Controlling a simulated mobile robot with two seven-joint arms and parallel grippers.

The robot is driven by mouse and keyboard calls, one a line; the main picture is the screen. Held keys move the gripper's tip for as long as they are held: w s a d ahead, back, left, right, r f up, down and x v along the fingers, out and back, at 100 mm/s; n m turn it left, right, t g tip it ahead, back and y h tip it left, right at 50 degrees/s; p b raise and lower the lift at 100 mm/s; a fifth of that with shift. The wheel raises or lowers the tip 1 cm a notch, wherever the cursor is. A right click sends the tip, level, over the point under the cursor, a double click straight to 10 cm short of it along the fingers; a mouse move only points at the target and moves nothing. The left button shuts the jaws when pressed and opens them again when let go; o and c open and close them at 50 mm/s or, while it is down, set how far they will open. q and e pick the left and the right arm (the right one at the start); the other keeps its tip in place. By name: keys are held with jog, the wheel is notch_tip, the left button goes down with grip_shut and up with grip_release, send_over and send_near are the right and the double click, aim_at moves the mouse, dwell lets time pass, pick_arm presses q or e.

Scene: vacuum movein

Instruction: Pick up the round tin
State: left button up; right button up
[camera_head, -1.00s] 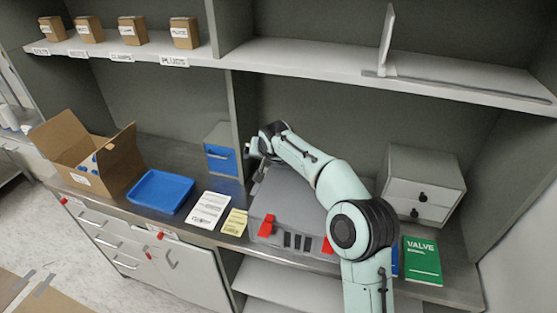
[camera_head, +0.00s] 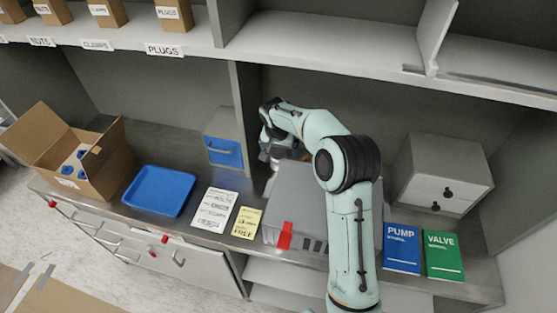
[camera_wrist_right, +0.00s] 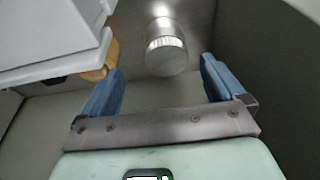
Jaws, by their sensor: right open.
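The round tin (camera_wrist_right: 166,50) is a silvery metal cylinder with a ribbed band, at the upper middle of the right wrist view. My right gripper (camera_wrist_right: 162,68) is open, with its two blue fingers spread apart. The tin lies beyond the fingertips, in line with the gap between them, and nothing is clasped. In the head view my right gripper (camera_head: 271,157) is low behind the grey case, near the upright divider. I cannot make out the tin clearly there. My left gripper is not in view.
A blue-fronted box (camera_head: 222,150) stands left of the divider (camera_head: 246,115). A blue tray (camera_head: 160,190), an open carton (camera_head: 105,165), manuals (camera_head: 442,256) and a drawer unit (camera_head: 445,170) share the counter.

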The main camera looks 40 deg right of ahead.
aim_at(278, 154)
jog(key=shift+w+x, duration=0.25)
jog(key=shift+x, duration=0.85)
jog(key=x, duration=0.3)
jog(key=p+x, duration=0.1)
jog(key=shift+w+f, duration=0.25)
jog(key=shift+w, duration=0.05)
jog(key=shift+w+f, duration=0.1)
jog(key=shift+f, duration=0.3)
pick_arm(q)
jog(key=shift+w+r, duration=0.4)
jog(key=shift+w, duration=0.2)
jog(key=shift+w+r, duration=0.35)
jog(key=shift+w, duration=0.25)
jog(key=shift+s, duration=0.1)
pick_arm(e)
jog(key=shift+r, duration=0.1)
jog(key=shift+c, duration=0.3)
jog(key=c, duration=1.1)
